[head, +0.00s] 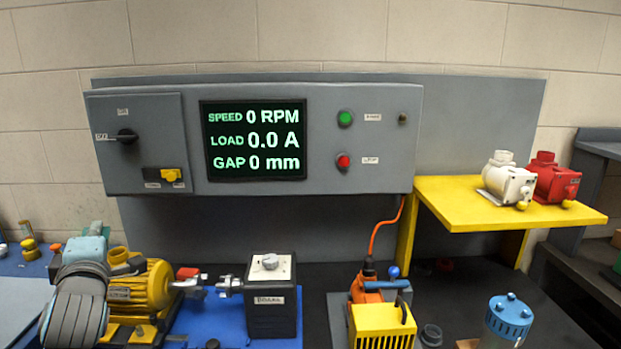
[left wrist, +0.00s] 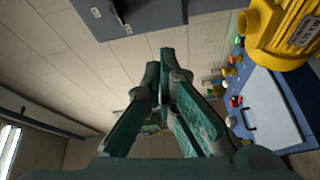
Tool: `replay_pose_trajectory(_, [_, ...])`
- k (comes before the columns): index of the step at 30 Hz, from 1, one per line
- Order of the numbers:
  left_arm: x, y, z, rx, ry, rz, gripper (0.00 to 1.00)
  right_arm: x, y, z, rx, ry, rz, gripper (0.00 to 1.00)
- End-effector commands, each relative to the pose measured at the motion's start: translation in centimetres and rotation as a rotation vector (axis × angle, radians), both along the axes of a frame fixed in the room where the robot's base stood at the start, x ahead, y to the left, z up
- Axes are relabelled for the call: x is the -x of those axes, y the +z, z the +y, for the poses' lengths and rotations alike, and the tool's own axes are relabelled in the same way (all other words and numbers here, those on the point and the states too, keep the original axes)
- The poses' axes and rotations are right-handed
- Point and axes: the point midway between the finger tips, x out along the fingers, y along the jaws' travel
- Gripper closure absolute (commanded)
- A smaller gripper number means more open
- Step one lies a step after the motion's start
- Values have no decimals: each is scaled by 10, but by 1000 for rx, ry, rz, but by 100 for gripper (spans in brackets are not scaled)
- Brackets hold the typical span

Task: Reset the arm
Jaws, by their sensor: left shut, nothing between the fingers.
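My left gripper (head: 95,232) stands in front of the yellow motor at the lower left of the head view, its teal fingers pointing up and away from me. In the left wrist view the teal fingers (left wrist: 160,78) meet near their tips, shut with nothing between them. The hand hides the left part of the yellow motor (head: 156,287). That motor also shows at the top right of the left wrist view (left wrist: 285,32). I cannot tell the exact gap between hand and motor. My right gripper is not in view.
A dark box with a knob (head: 272,316) stands beside the yellow motor. A grey control panel (head: 395,150) hangs behind. A white motor (head: 508,180) and a red motor (head: 556,178) sit on a yellow shelf (head: 455,208). A blue cylinder (head: 508,318) stands at lower right.

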Motion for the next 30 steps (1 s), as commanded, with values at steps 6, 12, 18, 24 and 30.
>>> replay_pose_trajectory(6, [1,-39,-15,-68,-35,133,100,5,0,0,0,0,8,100])
replay_pose_trajectory(12, [11,-89,-29,-165,-83,308,100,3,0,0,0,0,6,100])
replay_pose_trajectory(18, [43,-174,-54,-335,-200,604,100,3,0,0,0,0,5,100])
replay_pose_trajectory(24, [113,-278,-91,-571,-444,978,100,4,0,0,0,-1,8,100])
replay_pose_trajectory(30, [212,-357,-130,-812,-798,1283,100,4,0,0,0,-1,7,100])
